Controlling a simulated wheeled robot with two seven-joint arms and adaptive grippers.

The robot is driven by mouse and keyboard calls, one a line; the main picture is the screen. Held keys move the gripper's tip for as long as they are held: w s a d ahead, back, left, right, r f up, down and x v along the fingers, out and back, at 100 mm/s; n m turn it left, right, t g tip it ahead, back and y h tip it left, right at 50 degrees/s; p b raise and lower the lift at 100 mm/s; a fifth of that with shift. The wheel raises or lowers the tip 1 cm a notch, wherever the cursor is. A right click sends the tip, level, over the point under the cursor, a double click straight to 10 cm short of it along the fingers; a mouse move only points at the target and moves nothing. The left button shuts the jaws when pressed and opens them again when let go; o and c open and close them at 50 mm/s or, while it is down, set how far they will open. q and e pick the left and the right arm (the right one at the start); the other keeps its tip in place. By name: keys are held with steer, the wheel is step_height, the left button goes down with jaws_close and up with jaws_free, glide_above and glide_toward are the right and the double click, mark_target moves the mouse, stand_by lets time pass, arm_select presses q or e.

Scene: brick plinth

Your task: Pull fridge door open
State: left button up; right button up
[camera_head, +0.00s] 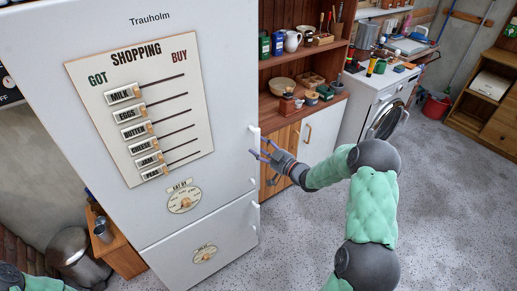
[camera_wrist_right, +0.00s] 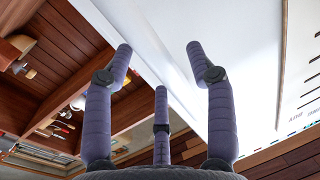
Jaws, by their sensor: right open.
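The white fridge (camera_head: 228,70) stands at the left of centre in the head view, with its large upper door shut above a smaller lower door (camera_head: 205,240). A white handle (camera_head: 254,131) sticks out at the right edge of the upper door. My right gripper (camera_head: 260,149) is at that edge, close to the handle, with its fingers spread and empty. Whether a finger touches the handle cannot be told. In the wrist view the open fingers (camera_wrist_right: 160,70) reach toward the white fridge surface (camera_wrist_right: 245,50). My left gripper is not in view.
A shopping board (camera_head: 150,105) and a round dial plate (camera_head: 185,197) are on the fridge front. A wooden cabinet (camera_head: 270,140) and a washing machine (camera_head: 375,95) stand to the right. A bin (camera_head: 75,255) stands at lower left.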

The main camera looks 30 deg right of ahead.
steer(key=shift+w+a, duration=0.2)
steer(key=shift+w, duration=0.4)
jaws_close()
